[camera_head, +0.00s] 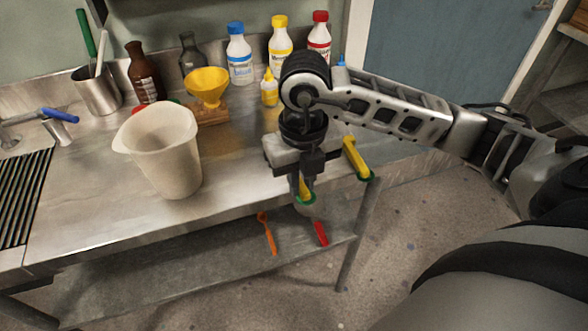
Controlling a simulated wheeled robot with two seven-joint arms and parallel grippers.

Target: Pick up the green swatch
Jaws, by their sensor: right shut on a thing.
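My right gripper (306,186) reaches down at the front edge of the steel bench, right of the white jug. It is shut on a small piece with a green edge (305,199) and some yellow on it. This is probably the green swatch, but the fingers hide most of it. A second yellow piece with a green end (355,156) lies close by on the right, at the bench's front corner, apart from the gripper. My left gripper is not in view.
A white jug (164,155) stands on the bench (232,172). Behind it are a yellow funnel (207,84) on a wooden stand, a brown bottle (144,76) and several white bottles. An orange tool (267,234) and a red one (320,232) show lower down.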

